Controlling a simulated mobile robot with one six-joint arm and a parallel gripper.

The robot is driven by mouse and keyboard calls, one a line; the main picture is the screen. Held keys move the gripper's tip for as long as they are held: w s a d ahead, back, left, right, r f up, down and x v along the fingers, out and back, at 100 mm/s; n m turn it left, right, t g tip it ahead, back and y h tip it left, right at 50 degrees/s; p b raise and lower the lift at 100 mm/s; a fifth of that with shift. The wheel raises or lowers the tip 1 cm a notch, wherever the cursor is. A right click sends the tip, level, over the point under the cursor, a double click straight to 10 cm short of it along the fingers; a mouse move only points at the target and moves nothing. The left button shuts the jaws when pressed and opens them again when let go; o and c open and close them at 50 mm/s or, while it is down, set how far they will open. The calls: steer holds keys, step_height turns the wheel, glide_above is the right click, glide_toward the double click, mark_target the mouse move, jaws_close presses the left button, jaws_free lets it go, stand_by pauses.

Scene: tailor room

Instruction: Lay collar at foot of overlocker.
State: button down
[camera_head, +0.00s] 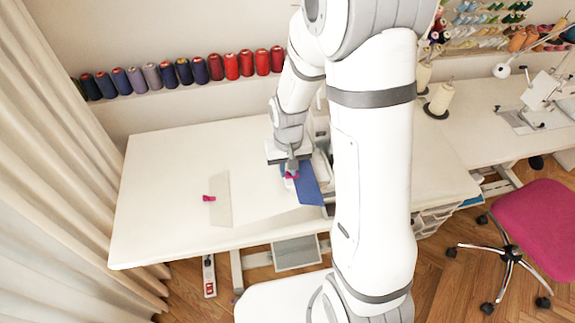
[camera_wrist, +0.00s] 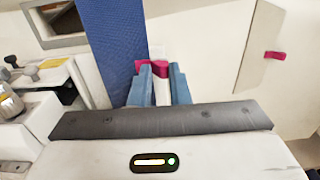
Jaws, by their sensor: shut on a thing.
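A blue patterned fabric piece, seemingly the collar (camera_head: 309,188), hangs beside or lies under my gripper; it also shows in the wrist view (camera_wrist: 113,40). A magenta clip is at its edge. My gripper (camera_head: 291,173) is shut on this clip (camera_wrist: 150,66), between its two blue fingertips in the wrist view. I cannot tell whether the fabric touches the table. A white machine, seemingly the overlocker (camera_head: 321,165), stands just right of my gripper, mostly hidden by my arm. Its white body and metal knob show at the left of the wrist view (camera_wrist: 50,92).
A pale flat piece (camera_head: 222,205) with a magenta clip (camera_head: 209,198) lies on the white table (camera_head: 160,180). The table's left side is otherwise clear. Thread spools (camera_head: 185,71) line the wall shelf. A pink chair (camera_head: 535,222) stands at the right.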

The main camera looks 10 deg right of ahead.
mark_target(304, 174)
steer(key=shift+f+b, duration=0.85)
steer(key=shift+f, duration=0.75)
steer(key=shift+d+r, duration=0.2)
steer(key=shift+d, duration=0.2)
steer(key=shift+d+f, duration=0.1)
steer(key=shift+d, duration=1.75)
steer(key=shift+f, duration=0.15)
steer(key=c, duration=1.3)
jaws_free()
